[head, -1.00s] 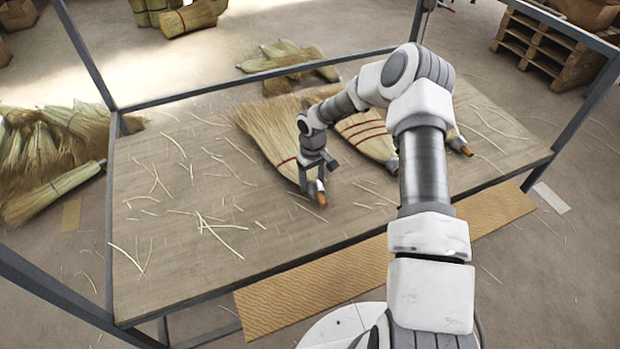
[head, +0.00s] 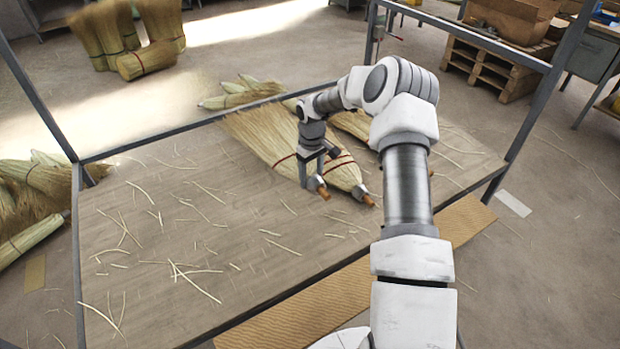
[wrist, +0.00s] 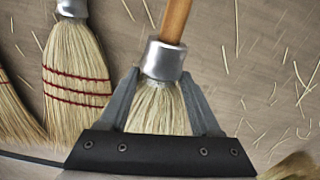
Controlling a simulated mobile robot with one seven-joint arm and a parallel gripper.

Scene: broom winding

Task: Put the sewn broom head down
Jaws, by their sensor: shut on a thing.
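The held broom head (head: 258,135) has straw bristles, a red band, a silver collar and a short wooden stub. My gripper (head: 318,182) is shut on its neck, just below the collar, over the tabletop (head: 140,225). In the wrist view, my gripper (wrist: 161,100) has a finger on each side of the bristles, with the silver collar (wrist: 163,60) beyond the fingertips. Whether the broom head touches the table is unclear. Another broom head (head: 344,172) with red stitching lies close on its right; its red rows show in the wrist view (wrist: 77,92).
A further broom head (head: 353,122) lies to the right, partly behind my arm. Loose straw is scattered over the table, whose left side is otherwise clear. Metal frame posts (head: 525,120) rise around it. Straw bundles (head: 25,205) lie on the floor at left.

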